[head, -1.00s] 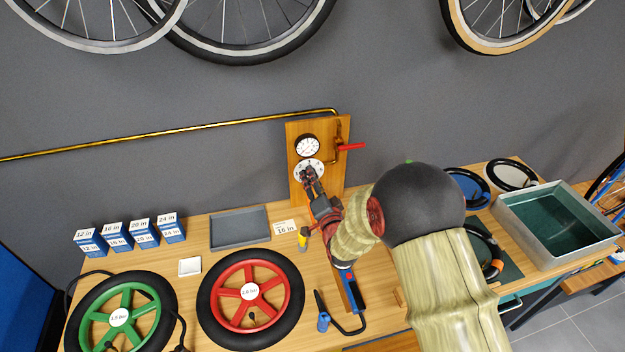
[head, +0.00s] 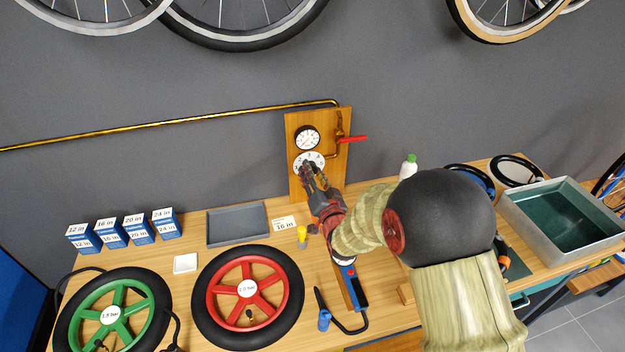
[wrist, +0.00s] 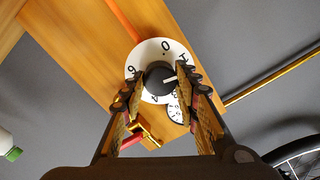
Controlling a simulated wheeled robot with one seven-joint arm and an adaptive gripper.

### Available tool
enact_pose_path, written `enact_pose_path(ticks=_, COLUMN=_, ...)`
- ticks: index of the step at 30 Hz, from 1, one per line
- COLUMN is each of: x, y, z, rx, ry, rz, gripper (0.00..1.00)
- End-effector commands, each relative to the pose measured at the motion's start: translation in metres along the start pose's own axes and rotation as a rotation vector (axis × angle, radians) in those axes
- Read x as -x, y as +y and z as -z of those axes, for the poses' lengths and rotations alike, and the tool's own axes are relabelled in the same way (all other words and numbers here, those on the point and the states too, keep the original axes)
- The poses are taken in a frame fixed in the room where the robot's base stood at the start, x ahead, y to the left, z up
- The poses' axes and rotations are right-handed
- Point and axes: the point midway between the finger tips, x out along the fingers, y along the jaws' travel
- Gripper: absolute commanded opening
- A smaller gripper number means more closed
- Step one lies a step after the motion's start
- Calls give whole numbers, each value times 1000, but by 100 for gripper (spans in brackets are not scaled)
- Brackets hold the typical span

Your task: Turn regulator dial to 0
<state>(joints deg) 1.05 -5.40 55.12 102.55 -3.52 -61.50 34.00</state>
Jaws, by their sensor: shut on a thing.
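The regulator dial has a white numbered plate (head: 312,158) on an upright wooden board (head: 297,186). In the wrist view, a black knob (wrist: 159,76) sits in the middle of the plate. Its white pointer mark points to the right, while the 0 is at the top of the plate, so the mark is not at the 0. My gripper (wrist: 161,82) is shut on the knob, one finger on each side; it also shows at the dial in the head view (head: 308,170). The fingers hide part of the plate's numbers.
A round pressure gauge (head: 306,138) sits above the dial, with a red valve lever (head: 353,139) and brass pipe (head: 200,126) beside it. A yellow-topped item (head: 302,236) and a grey tray (head: 237,224) stand below on the bench.

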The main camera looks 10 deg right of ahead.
Motion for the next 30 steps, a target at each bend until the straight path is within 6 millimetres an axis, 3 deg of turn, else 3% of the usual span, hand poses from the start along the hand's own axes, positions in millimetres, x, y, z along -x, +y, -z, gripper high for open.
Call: enact_pose_path(ticks=30, x=0, y=0, z=-1, rx=898, ry=-18, rz=-28, gripper=5)
